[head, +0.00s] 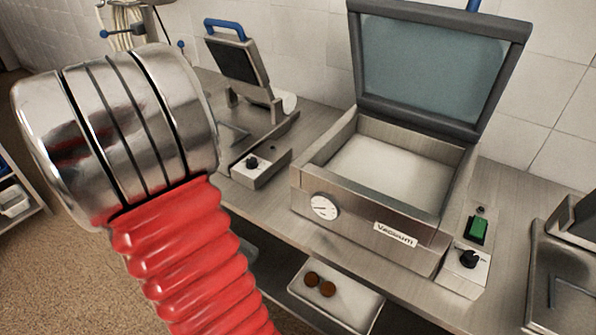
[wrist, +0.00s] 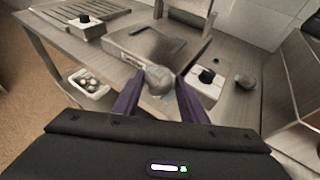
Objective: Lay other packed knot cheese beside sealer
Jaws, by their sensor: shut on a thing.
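In the wrist view my gripper (wrist: 160,90) has its two purple fingers shut on a round, greyish, glossy packed knot cheese (wrist: 159,78), held above the bench. A similar round wrapped thing (wrist: 245,82) lies on the bench to the right, just past a white control box with a black knob. The vacuum sealer (head: 375,230) stands on the bench with its lid (head: 435,65) raised; its chamber looks empty in the head view. It also shows behind the held cheese in the wrist view (wrist: 128,45). My gripper is outside the head view.
A white tray (head: 355,312) below bench level holds two brown round things. A smaller sealer (head: 240,60) stands left. A metal tray (head: 575,290) is at the right edge.

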